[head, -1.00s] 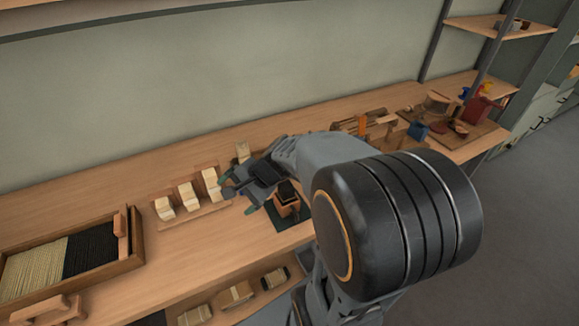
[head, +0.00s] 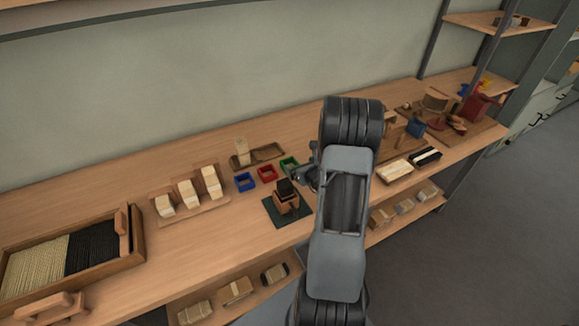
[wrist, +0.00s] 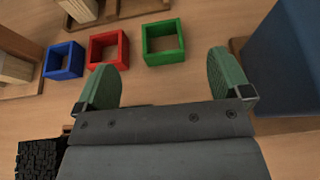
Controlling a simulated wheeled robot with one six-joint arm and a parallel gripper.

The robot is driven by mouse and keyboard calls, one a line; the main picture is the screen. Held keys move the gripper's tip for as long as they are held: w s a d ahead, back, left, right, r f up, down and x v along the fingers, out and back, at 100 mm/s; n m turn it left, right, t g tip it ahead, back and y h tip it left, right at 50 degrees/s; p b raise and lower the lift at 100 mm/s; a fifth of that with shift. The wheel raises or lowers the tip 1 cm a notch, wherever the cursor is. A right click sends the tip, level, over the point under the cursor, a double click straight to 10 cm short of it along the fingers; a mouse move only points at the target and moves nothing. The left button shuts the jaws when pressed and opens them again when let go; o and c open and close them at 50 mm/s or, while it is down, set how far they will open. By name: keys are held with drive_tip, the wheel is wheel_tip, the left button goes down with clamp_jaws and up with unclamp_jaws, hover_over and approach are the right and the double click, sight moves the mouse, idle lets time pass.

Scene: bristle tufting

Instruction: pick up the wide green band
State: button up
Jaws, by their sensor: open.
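The wide green band (wrist: 165,58) is a square, open-topped ring on the wooden bench, at the right end of a row with a red band (wrist: 108,48) and a blue band (wrist: 63,61). In the head view the green band (head: 289,164) lies just left of my arm. My gripper (wrist: 165,78) is open and empty, its two green-padded fingers spread wide. In the wrist view the green band shows beyond the gap between the fingertips, untouched. In the head view my gripper (head: 311,180) is partly hidden by my arm.
A wooden block with a black top (head: 287,197) stands on a dark green mat (head: 270,212) in front of the bands. A wooden tray (head: 268,152) lies behind them. Pale bristle blocks (head: 188,195) stand to the left. A large dark blue shape (wrist: 292,65) fills the wrist view's right side.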

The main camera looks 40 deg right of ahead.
sight(287, 162)
wheel_tip(287, 162, down, 3)
drive_tip(key=shift+f, duration=0.15)
drive_tip(key=shift+w, duration=0.6)
drive_tip(key=shift+p+x, duration=0.5)
drive_tip(key=shift+x, duration=2.7)
drive_tip(key=shift+c, duration=0.3)
drive_tip(key=c, duration=0.9)
